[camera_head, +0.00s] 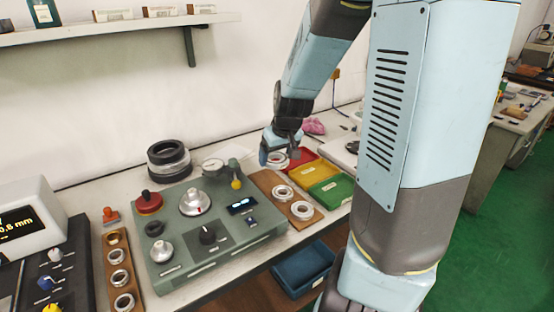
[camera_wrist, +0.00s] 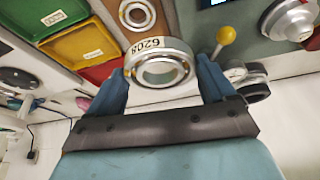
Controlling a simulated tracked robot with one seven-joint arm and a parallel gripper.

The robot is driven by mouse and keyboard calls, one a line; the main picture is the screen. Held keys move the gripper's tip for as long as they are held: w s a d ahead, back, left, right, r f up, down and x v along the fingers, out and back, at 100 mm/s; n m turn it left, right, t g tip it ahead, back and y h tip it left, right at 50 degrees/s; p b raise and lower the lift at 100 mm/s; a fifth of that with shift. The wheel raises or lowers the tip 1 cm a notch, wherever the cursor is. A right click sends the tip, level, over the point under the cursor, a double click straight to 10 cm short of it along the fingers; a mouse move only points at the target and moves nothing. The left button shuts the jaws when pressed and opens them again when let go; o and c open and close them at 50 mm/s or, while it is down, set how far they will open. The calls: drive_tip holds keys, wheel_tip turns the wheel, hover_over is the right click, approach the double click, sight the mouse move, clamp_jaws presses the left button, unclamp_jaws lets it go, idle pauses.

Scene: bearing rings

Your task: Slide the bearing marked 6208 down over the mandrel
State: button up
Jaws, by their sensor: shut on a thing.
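The bearing marked 6208 (camera_wrist: 180,57), a silver ring with its number on the outer side, is between the blue fingers of my gripper (camera_wrist: 166,82) in the wrist view. My gripper (camera_head: 276,157) is shut on it. In the head view the held bearing (camera_head: 277,158) shows small at the fingers, in the air near the brown board's far end. A stepped silver round piece (camera_head: 195,203) stands upright on the green-grey panel, left of my gripper. It may be the mandrel; I cannot tell for sure. It also shows in the wrist view (camera_wrist: 288,18), apart from the bearing.
The brown board (camera_head: 265,179) holds two bearings. Red, yellow (camera_head: 292,174) and green (camera_head: 331,191) bins stand to its right. Black rings (camera_head: 168,160) are stacked behind the panel.

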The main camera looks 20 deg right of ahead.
drive_tip(key=shift+r, duration=1.9)
